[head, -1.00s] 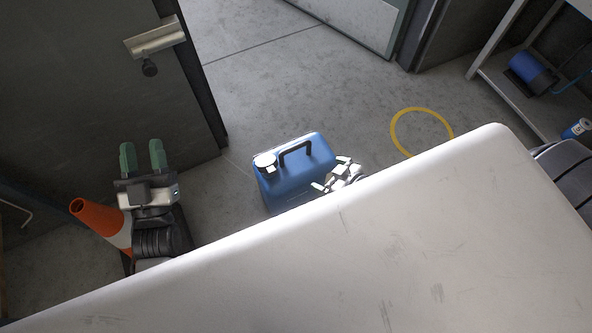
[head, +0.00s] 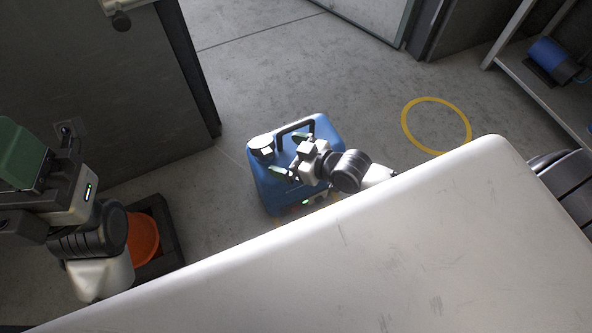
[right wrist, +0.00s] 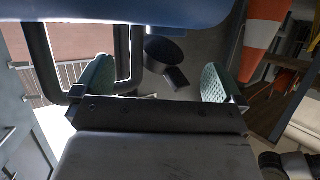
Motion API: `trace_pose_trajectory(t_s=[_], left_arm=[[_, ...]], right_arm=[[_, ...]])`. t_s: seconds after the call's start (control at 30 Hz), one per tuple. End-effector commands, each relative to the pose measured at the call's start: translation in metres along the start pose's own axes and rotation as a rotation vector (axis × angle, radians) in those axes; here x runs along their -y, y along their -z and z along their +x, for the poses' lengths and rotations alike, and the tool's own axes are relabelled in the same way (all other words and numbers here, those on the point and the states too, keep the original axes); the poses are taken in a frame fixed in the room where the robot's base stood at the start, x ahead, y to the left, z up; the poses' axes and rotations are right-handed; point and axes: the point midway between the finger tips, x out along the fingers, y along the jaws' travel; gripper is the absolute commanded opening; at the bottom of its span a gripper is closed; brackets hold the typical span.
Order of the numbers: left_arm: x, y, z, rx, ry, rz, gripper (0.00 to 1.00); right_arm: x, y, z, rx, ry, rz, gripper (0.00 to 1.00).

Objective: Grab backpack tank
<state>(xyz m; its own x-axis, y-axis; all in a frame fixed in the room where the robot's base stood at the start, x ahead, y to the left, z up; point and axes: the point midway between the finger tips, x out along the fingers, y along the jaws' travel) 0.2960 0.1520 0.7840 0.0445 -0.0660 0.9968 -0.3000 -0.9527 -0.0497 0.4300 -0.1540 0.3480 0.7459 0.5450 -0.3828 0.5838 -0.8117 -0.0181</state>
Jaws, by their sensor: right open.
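The backpack tank (head: 275,190) is a blue canister with a black handle (head: 295,128) and a white-topped cap (head: 261,143). It stands on the floor beyond the white surface. My right gripper (head: 290,155) is open in front of its upper part, below the handle, partly covering the tank. In the right wrist view the open green-padded fingers (right wrist: 155,82) have a blue surface (right wrist: 150,10) above them and a black loop at left. Contact cannot be told. My left gripper (head: 22,158) is at the left edge, partly cut off, apart from the tank.
The white surface (head: 380,250) fills the near side. An orange cone (head: 145,238) stands beside my left arm; it also shows in the right wrist view (right wrist: 263,35). A yellow ring (head: 404,118) marks the floor. A shelf at right holds a blue reel (head: 552,58).

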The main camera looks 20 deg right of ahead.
Motion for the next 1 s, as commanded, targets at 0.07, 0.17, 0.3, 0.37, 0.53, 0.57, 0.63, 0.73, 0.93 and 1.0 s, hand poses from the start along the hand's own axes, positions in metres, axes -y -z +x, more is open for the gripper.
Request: trace_pose_trajectory(t_s=[0.07,0.17,0.3,0.37,0.53,0.57,0.63,0.73,0.93,1.0], left_arm=[[0.000,0.000,0.000,-0.021,-0.007,0.003,0.43],[-0.001,-0.001,0.003,-0.045,-0.017,0.006,0.43],[-0.001,0.000,0.009,-0.068,-0.026,0.009,0.43],[-0.001,0.000,0.010,-0.072,-0.028,0.010,0.43],[-0.001,0.000,0.012,-0.072,-0.029,0.010,0.43],[-0.001,0.000,0.012,-0.072,-0.029,0.010,0.43],[-0.001,0.000,0.012,-0.072,-0.029,0.010,0.43],[-0.001,0.000,0.012,-0.072,-0.029,0.010,0.43],[-0.001,0.000,0.012,-0.072,-0.029,0.010,0.43],[-0.001,0.000,0.012,-0.072,-0.029,0.010,0.43]], right_arm=[[0.000,-0.002,0.013,-0.004,0.000,0.001,1.00],[0.000,-0.003,0.030,-0.004,0.000,0.001,1.00],[0.000,-0.002,0.046,-0.002,-0.001,0.000,1.00],[0.000,-0.001,0.049,-0.001,-0.001,-0.001,1.00],[0.000,0.000,0.049,0.000,0.000,-0.001,1.00],[0.000,0.000,0.049,0.000,0.000,-0.001,1.00],[0.000,0.000,0.049,0.000,0.000,-0.001,0.95],[0.000,0.000,0.049,0.000,0.000,-0.001,0.80],[0.000,0.000,0.049,0.000,-0.001,-0.001,0.49],[0.000,0.000,0.049,0.000,-0.001,-0.001,0.39]])
